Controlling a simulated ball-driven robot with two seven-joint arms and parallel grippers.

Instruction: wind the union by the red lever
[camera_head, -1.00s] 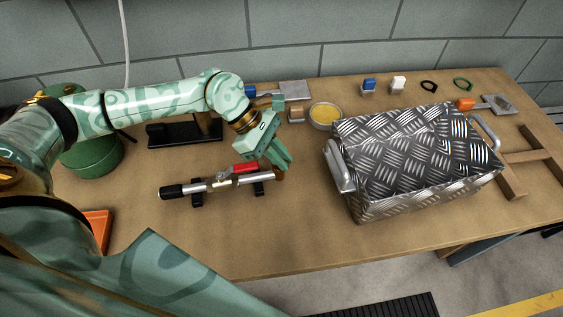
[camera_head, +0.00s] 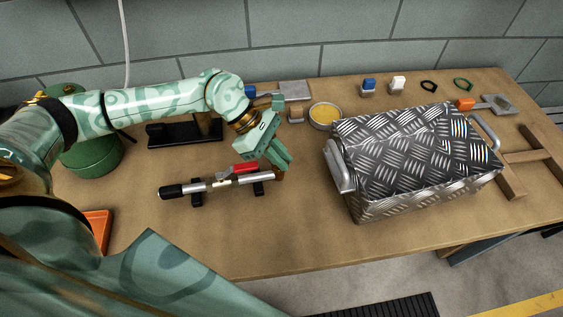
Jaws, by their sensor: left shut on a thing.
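The union (camera_head: 255,180) is part of a metal pipe assembly that lies on black supports on the bench. It has a black end (camera_head: 172,191) at the left and a brass-coloured part at the right. The red lever (camera_head: 245,168) sits on top of the pipe, pointing right toward my gripper. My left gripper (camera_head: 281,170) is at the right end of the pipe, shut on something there. Its fingers hide most of what it holds, so I cannot tell whether that is the brass end or the lever's tip. My right gripper is not in view.
A large diamond-plate metal box (camera_head: 415,155) with handles stands right of the pipe. A round dish of yellow material (camera_head: 325,115) is behind. A green pot (camera_head: 93,155) and an orange tray (camera_head: 98,225) are at the left. The bench front is clear.

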